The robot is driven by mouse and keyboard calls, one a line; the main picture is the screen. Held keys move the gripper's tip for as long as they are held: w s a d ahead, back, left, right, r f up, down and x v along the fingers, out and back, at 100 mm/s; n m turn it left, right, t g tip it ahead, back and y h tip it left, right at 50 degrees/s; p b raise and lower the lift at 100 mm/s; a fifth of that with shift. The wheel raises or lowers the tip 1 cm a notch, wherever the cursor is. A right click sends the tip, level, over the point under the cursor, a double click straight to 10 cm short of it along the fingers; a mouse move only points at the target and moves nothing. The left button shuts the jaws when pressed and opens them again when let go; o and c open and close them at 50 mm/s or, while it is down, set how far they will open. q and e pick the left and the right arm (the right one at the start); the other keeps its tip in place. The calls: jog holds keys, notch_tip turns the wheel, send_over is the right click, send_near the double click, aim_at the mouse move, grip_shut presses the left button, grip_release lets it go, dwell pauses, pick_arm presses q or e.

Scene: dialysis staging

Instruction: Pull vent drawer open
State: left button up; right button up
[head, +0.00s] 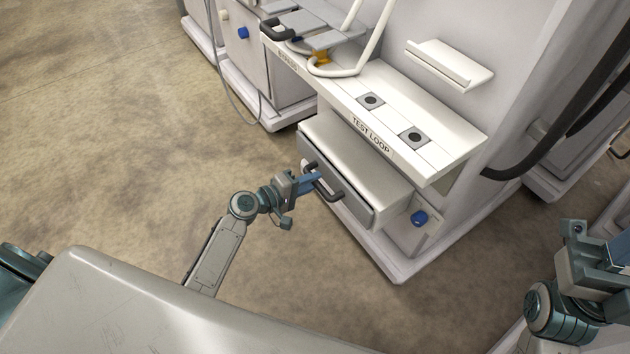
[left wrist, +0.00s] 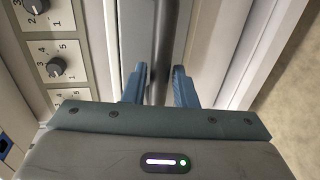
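The drawer (head: 370,160) is a pale metal box with a grey front, sticking out below the shelf marked TEST LOOP. No vent label shows on it. Its dark bar handle (head: 332,192) is on the front and also shows in the left wrist view (left wrist: 165,40). My right gripper (head: 612,257) is at the right edge, partly cut off, away from the drawer.
The white TEST LOOP shelf (head: 437,163) overhangs the drawer. A blue knob (head: 419,218) is low on the cabinet, right of the drawer. Numbered dials (left wrist: 56,67) show in the wrist view. A dark hose (head: 545,150) hangs at right. The floor (head: 120,150) in front is clear.

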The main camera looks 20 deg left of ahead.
pick_arm(q)
jog(key=shift+x, duration=0.75)
grip_shut()
jog(key=f+b+v, duration=0.1)
jog(key=f+v, duration=0.1)
jog(key=v, duration=0.8)
jog(key=shift+s+a, duration=0.1)
grip_release()
